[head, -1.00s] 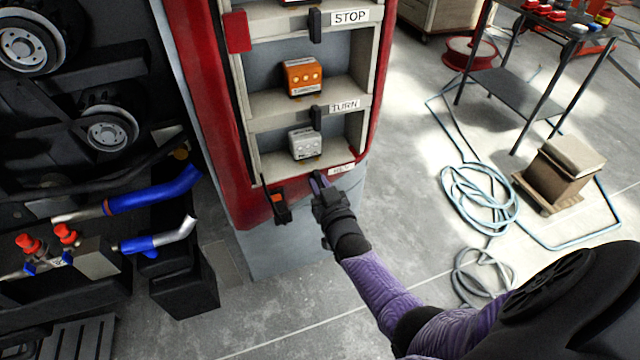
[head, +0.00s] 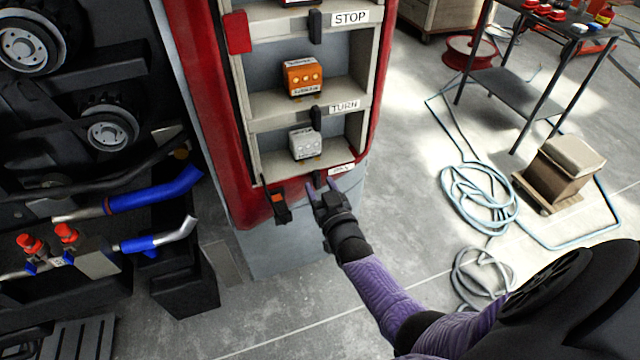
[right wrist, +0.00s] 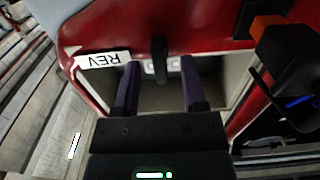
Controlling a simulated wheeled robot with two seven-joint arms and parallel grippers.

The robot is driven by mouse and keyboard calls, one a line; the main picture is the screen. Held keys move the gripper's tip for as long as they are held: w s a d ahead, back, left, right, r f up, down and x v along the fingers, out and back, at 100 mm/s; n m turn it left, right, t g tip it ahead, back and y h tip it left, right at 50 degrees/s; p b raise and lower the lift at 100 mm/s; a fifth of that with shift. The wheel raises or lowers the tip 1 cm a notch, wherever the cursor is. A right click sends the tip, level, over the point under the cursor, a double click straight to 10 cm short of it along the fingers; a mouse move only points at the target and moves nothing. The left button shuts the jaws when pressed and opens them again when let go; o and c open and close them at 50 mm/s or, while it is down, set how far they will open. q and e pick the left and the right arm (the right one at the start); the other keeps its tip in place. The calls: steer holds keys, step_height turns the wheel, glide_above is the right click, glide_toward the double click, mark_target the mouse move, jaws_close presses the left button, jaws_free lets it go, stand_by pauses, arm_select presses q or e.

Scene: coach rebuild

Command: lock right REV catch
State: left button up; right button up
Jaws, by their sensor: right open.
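The right REV catch (head: 317,179) is a small black lever at the bottom edge of the lowest bay of the red lamp cabinet (head: 205,110). In the right wrist view the catch (right wrist: 159,47) lies beside the REV label (right wrist: 103,60), which appears upside down. My right gripper (head: 323,187) is open, its two purple fingers on either side of the catch. In the right wrist view the right gripper (right wrist: 159,68) shows a gap between each finger and the catch. A white lamp unit (head: 305,144) sits in the bay. My left gripper is not in view.
An orange lamp unit (head: 303,77) sits in the TURN bay above. A black and orange clip (head: 280,207) hangs left of the catch. A blue hose (head: 480,200) lies coiled on the floor at right, near a cardboard box (head: 565,168).

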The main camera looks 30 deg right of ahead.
arm_select(q)
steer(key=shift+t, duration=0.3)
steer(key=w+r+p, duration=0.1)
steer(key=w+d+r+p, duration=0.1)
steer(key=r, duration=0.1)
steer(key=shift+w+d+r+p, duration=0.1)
steer(key=shift+p, duration=0.3)
arm_select(e)
steer(key=v, duration=0.9)
steer(key=shift+s+a, duration=0.1)
